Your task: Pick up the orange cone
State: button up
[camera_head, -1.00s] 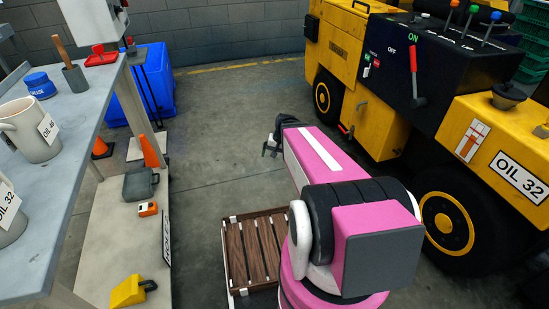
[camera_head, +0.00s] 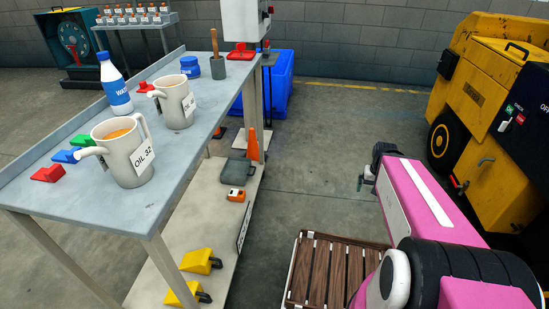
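An orange cone (camera_head: 253,146) stands upright on the low shelf under the workbench, beside a grey case. A second small orange shape, possibly another cone (camera_head: 219,132), is mostly hidden by the bench top and legs. My gripper (camera_head: 363,182) is at the end of my pink arm, over the floor to the right of the cone and well apart from it. It is small and dark in view, and I cannot tell whether its fingers are open. I see nothing held in it.
The lower shelf (camera_head: 205,220) carries a grey case (camera_head: 236,172), an orange box (camera_head: 236,195) and yellow wedges (camera_head: 200,262). A yellow machine (camera_head: 490,110) stands right. Floor between is clear.

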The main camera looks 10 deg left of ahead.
aim_at(252, 152)
jog(key=u, duration=0.5)
jog(key=i+l+u, duration=0.2)
jog(key=u, duration=0.2)
jog(key=i+l+u, duration=0.55)
jog(key=l+u, duration=0.3)
jog(key=i+l, duration=0.15)
jog(key=l, duration=0.25)
jog(key=i+l+u, duration=0.1)
jog(key=l, duration=0.25)
jog(key=i+l, duration=0.2)
jog(key=l, duration=0.2)
jog(key=i+l, duration=0.15)
jog(key=l, duration=0.25)
jog(key=i+j, duration=0.15)
jog(key=i+l+u, duration=0.1)
jog(key=i+l, duration=0.05)
